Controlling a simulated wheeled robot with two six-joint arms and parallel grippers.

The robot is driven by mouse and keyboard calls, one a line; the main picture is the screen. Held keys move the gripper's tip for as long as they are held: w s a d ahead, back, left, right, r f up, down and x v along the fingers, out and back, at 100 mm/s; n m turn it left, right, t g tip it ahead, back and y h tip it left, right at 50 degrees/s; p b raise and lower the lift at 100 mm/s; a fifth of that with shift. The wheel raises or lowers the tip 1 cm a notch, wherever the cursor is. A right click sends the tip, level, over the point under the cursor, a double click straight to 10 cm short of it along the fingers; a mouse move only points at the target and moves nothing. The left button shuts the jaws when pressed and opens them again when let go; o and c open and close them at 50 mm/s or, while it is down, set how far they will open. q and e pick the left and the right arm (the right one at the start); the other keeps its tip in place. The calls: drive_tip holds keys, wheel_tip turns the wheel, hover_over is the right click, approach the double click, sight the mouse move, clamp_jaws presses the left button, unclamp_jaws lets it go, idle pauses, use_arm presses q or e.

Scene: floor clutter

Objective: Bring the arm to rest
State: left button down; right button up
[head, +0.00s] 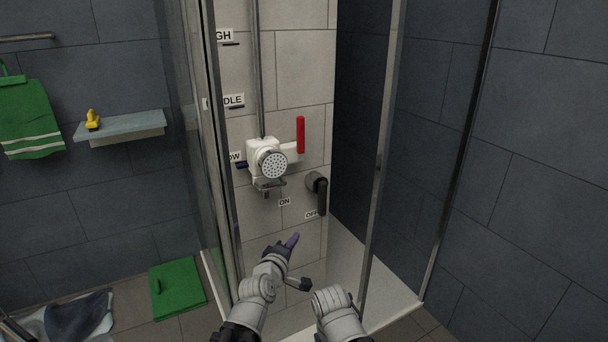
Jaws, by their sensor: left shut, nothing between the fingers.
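My left gripper (292,240) is shut and empty.
A white shower head unit (272,164) with a red handle (301,134) is on a rail by the LOW label. A dark lever (321,196) points down toward OFF. Metal-framed glass (193,150) stands left.

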use_arm(q)
drive_tip(key=s+d+f+m+g, duration=0.5)
drive_tip(key=s+f+m+g, duration=0.4)
drive_tip(key=f, duration=0.3)
drive_tip(key=s+a+f+m+g+y, duration=0.2)
drive_tip(key=s+a+m+g+y, duration=0.15)
drive_tip(key=s, duration=0.45)
drive_tip(key=s+a+f+m+g+y, duration=0.2)
drive_tip(key=s+a+f+m+g, duration=0.15)
drive_tip(key=s, duration=0.35)
wheel_tip(320, 180, up, 33)
drive_tip(key=d+p, duration=0.1)
drive_tip(key=p, duration=3.1)
drive_tip(key=shift+w+d+t+p, duration=0.15)
drive_tip(key=shift+t+p, duration=0.2)
drive_tip(key=shift+t, duration=0.05)
drive_tip(key=shift+f, duration=0.1)
